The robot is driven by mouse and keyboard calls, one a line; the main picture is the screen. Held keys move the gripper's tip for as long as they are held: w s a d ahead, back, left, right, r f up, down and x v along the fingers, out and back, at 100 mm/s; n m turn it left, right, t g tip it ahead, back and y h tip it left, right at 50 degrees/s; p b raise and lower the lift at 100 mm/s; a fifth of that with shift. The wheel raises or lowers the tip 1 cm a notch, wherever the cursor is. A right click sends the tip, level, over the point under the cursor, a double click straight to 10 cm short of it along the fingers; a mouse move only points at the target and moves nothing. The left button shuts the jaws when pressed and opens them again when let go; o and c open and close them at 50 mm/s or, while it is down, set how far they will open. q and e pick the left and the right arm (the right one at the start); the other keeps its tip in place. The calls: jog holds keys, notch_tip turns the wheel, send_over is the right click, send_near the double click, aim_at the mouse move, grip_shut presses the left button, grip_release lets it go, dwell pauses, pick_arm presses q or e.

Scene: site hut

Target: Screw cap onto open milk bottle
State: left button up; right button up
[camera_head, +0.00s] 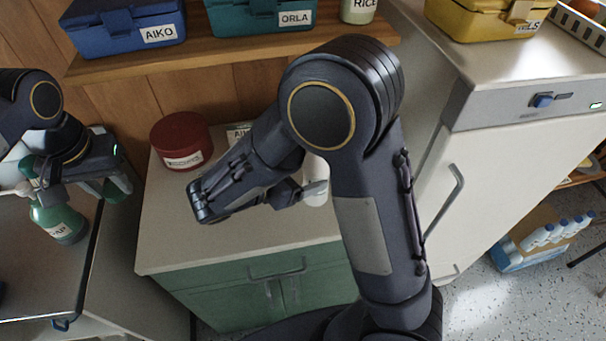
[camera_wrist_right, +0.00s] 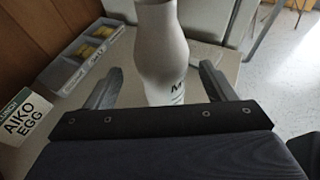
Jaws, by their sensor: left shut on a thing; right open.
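The white milk bottle (camera_wrist_right: 163,60) stands upright between the spread fingers of my right gripper (camera_wrist_right: 158,85) in the right wrist view. Its top is cut off by the frame edge, so its mouth is hidden there. In the head view a part of the bottle (camera_head: 315,172) shows behind my right arm, on the counter (camera_head: 225,243). My right gripper is open around it. I cannot tell whether this is the cap; no other cap shows.
A green soap bottle (camera_head: 58,220) stands on the left surface near my left gripper. A red tin (camera_head: 181,141) is at the counter's back left. A card (camera_wrist_right: 22,118) and a grey tray (camera_wrist_right: 72,72) are beside the bottle. A white fridge (camera_head: 500,160) stands right. The counter's front left is clear.

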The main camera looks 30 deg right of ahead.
jog(key=x, duration=0.4)
jog(key=shift+d+r+p, duration=0.1)
jog(key=shift+d+p, duration=0.1)
jog(key=shift+p, duration=0.1)
jog(key=c, duration=1.3)
notch_tip(320, 180, up, 10)
jog(key=shift+r, duration=0.1)
